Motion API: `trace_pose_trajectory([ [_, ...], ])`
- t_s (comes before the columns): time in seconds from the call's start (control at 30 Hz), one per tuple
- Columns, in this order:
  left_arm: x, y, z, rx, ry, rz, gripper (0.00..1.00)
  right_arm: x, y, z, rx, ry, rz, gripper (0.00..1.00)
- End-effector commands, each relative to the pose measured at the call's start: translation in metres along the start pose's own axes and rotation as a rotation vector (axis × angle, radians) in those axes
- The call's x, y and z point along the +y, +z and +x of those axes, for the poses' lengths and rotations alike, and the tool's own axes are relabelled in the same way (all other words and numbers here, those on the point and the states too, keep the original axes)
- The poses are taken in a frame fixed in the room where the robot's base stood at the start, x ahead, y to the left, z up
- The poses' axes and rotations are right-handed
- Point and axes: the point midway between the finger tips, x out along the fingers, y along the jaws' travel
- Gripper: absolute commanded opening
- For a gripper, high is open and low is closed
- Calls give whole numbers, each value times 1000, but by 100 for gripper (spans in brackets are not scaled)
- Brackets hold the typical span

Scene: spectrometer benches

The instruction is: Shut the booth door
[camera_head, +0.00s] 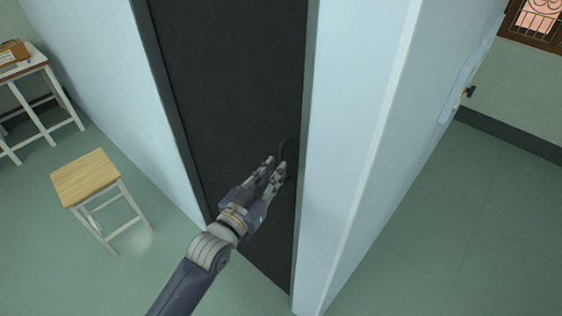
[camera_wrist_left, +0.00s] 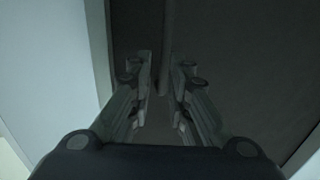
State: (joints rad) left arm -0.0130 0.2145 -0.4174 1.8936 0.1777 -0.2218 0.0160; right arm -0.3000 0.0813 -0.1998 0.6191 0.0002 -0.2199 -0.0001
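The booth door (camera_head: 232,75) is a tall, near-black panel between grey frame edges in the pale blue booth. It fills the opening in the head view; I cannot tell whether it is fully shut. A dark curved handle (camera_head: 284,148) sits near its right edge, partly hidden by my left gripper (camera_head: 277,172). In the left wrist view, the two fingers (camera_wrist_left: 160,82) are apart, with a dark upright bar (camera_wrist_left: 162,72), likely the handle, between or just beyond their tips. Contact is unclear. My right gripper is not in view.
A wooden-topped stool (camera_head: 85,177) stands on the green floor left of the booth. A white-legged table (camera_head: 24,68) with a brown box (camera_head: 13,52) is at the far left. The floor right of the booth (camera_head: 460,220) is clear.

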Motion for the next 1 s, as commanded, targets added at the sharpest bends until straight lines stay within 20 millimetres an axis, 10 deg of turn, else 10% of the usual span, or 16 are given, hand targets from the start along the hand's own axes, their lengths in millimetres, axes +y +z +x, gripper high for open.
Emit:
trace_pose_trajectory([
  [0.4,0,1,-65,-2,-1,0,17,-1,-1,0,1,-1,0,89],
  [1.0,0,1,-69,-1,-1,1,17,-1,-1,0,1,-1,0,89],
])
